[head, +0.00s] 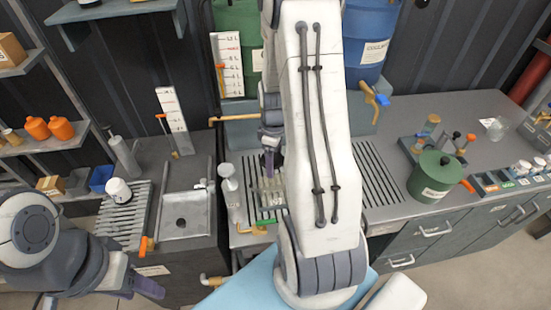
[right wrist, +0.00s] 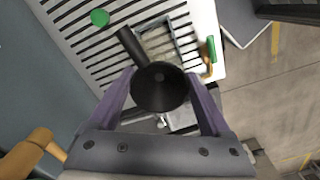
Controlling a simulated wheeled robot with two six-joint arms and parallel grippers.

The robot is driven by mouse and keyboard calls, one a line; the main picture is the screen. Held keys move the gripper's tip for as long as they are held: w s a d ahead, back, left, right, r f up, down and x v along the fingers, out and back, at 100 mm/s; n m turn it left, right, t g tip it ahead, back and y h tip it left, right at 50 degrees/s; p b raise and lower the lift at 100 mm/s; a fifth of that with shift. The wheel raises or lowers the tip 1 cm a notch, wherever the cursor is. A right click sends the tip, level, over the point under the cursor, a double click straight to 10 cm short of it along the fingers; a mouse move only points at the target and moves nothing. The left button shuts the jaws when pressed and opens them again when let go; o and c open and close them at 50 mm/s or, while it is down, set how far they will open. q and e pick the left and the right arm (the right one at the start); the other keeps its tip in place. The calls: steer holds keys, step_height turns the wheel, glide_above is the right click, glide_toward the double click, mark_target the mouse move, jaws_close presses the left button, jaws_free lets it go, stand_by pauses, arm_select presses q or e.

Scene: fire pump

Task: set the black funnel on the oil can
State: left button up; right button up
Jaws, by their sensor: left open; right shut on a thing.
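In the right wrist view the black funnel (right wrist: 160,88) is between the two purple fingers of my right gripper (right wrist: 160,102), which is shut on it. Its round, dark mouth faces the camera. In the head view my right gripper (head: 270,160) is above the left part of the counter, and my arm hides much of it; I cannot make out the funnel there. A green can (head: 432,178) with a label and an orange part at its side, apparently the oil can, stands on the right counter, well apart from this gripper. My left gripper (head: 145,288) is open at the lower left.
A sink (head: 187,212) is to the left.

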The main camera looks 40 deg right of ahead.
mark_target(275, 160)
step_height(275, 160, down, 3)
steer(key=shift+r+b, duration=0.1)
steer(key=shift+b, duration=0.75)
steer(key=shift+s, duration=0.1)
stand_by(0.5)
steer(key=shift+f+b, duration=0.35)
steer(key=shift+f, duration=0.3)
stand_by(0.3)
steer(key=o, duration=1.1)
steer(key=shift+c, duration=0.2)
step_height(275, 160, up, 11)
steer(key=p, duration=0.9)
steer(key=shift+r+p, duration=0.1)
steer(key=shift+p, duration=0.25)
